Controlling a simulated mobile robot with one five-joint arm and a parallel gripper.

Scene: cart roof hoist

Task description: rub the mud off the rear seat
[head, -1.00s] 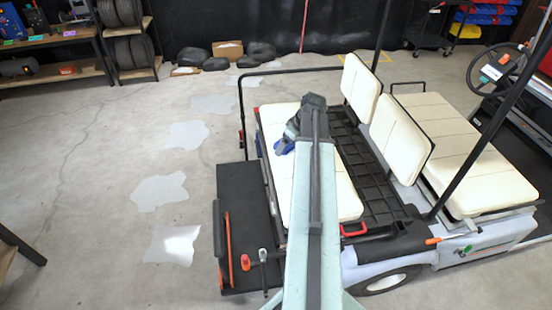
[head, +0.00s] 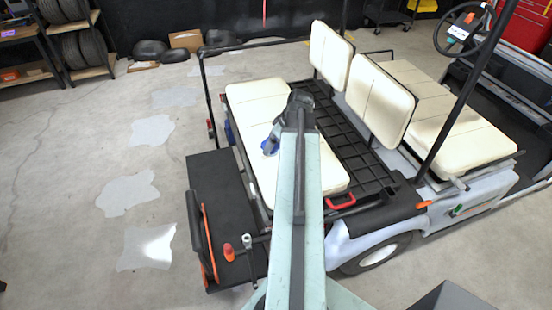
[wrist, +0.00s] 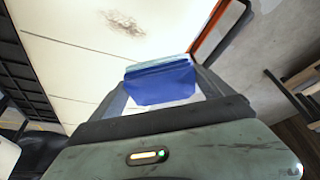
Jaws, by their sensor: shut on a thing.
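The rear seat (head: 335,176) is a cream cushion at the back of the cart, under my arm in the head view. A brown mud smear (wrist: 125,23) shows on the cream seat (wrist: 70,55) at the top of the wrist view. In the head view I cannot make the mud out; my arm covers part of the seat. My gripper (head: 274,138) is over the rear seat, shut on a blue cloth or pad (wrist: 160,83). The mud lies beyond the blue pad, up and left of it in the wrist view. I cannot tell whether the pad touches the seat.
A black rear deck (head: 222,190) with a red-topped tool lies left of the seat. A black rail (head: 208,105) rises at the deck's far side. Upright cream backrests (head: 382,97) and roof posts stand right. Open floor (head: 60,215) lies left.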

